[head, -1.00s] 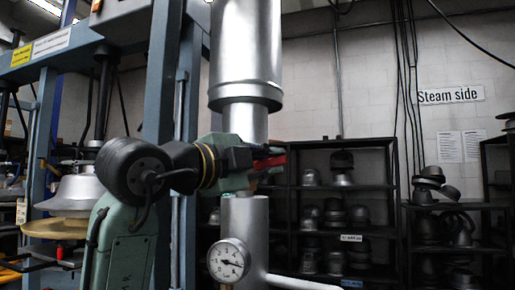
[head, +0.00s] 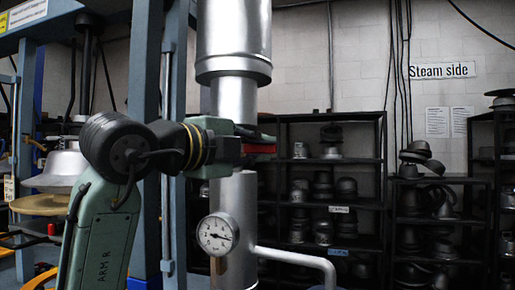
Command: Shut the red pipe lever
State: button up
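The red pipe lever (head: 260,149) shows as a short red strip just right of the silver vertical pipe (head: 236,95), level with the gap between the pipe's upper and lower sections. It looks close to horizontal. My gripper (head: 256,143) reaches from the left across the front of the pipe, its dark fingers at the lever. The lever's left part and its mount are hidden behind my gripper. I cannot tell whether the fingers are closed on the lever or only beside it.
A round pressure gauge (head: 217,234) sits low on the pipe, and a side pipe (head: 295,259) bends off to the right. A blue press frame (head: 145,200) stands close on the left. Black shelves (head: 384,175) with hat blocks stand behind at right.

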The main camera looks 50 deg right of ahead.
jog(key=o, duration=0.5)
jog(key=shift+f, duration=0.1)
jog(key=a, duration=1.2)
jog(key=shift+s, duration=0.1)
